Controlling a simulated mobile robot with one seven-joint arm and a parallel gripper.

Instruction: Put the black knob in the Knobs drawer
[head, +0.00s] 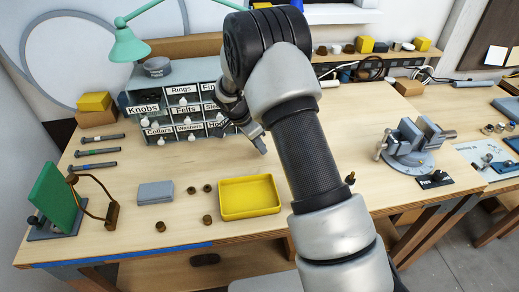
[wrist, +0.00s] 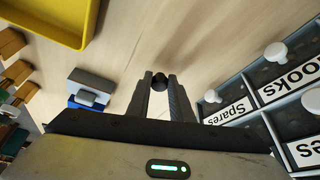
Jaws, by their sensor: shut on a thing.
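My gripper (wrist: 159,84) is shut on the black knob (wrist: 159,80), a small dark round piece between its fingertips in the wrist view. In the head view my gripper (head: 262,146) is above the table, just right of the drawer cabinet (head: 160,82); the knob cannot be made out there. The grey cabinet has several labelled drawers with white pulls. The Knobs drawer (head: 142,109) is at its left side and appears pulled out, its front standing forward of the others. The Spares and Hooks drawers show close to the gripper's right in the wrist view.
A yellow tray (head: 250,197), a grey box (head: 156,191) and several small brown pieces lie on the table. A green panel on a stand (head: 56,200) is at left, a vise (head: 410,145) at right. A green lamp (head: 128,46) overhangs the cabinet.

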